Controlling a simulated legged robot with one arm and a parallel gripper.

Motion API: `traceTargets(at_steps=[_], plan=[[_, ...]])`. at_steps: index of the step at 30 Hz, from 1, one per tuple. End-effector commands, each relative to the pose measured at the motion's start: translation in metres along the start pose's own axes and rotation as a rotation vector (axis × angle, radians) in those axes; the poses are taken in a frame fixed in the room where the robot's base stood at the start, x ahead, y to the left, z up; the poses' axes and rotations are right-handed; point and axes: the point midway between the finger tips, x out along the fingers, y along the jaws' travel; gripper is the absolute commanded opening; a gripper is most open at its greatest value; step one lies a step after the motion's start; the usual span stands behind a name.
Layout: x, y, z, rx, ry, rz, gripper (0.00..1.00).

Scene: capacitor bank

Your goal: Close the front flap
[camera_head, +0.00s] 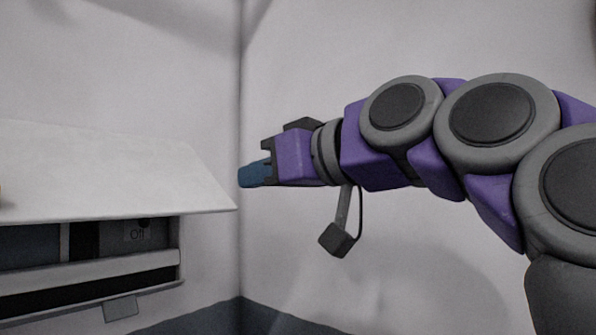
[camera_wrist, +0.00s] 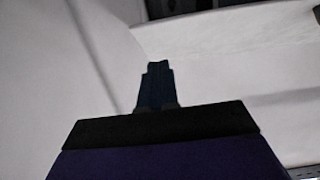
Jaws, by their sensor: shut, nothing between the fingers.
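The front flap (camera_head: 110,170) is a white panel that stands raised and slanting outward over an opening in a light cabinet, at the left of the head view. A pale panel, apparently the same flap, crosses the upper right of the wrist view (camera_wrist: 220,32). My gripper (camera_head: 246,176) is shut and empty, its blue fingers pointing left. In the head view it appears just right of and slightly above the flap's lower right corner. I see no clear contact. In the wrist view the shut fingers (camera_wrist: 156,80) appear left of and below the panel edge.
A pale wall (camera_head: 430,40) stands behind my arm; dark floor (camera_head: 240,318) shows at the bottom.

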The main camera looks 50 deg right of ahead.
Motion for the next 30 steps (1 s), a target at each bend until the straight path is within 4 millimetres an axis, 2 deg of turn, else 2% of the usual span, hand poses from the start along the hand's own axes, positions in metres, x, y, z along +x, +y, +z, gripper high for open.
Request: traceTargets(at_steps=[4, 15, 19, 27, 30], plan=[[0.029, -0.003, 0.000, -0.001, -0.004, 0.000, 0.00], [0.051, 0.030, 0.025, 0.017, -0.001, -0.002, 0.00], [0.055, 0.023, 0.029, 0.013, 0.001, -0.001, 0.00], [0.055, -0.003, 0.028, -0.002, 0.000, 0.000, 0.00], [0.055, -0.003, 0.028, -0.002, 0.000, 0.000, 0.00]])
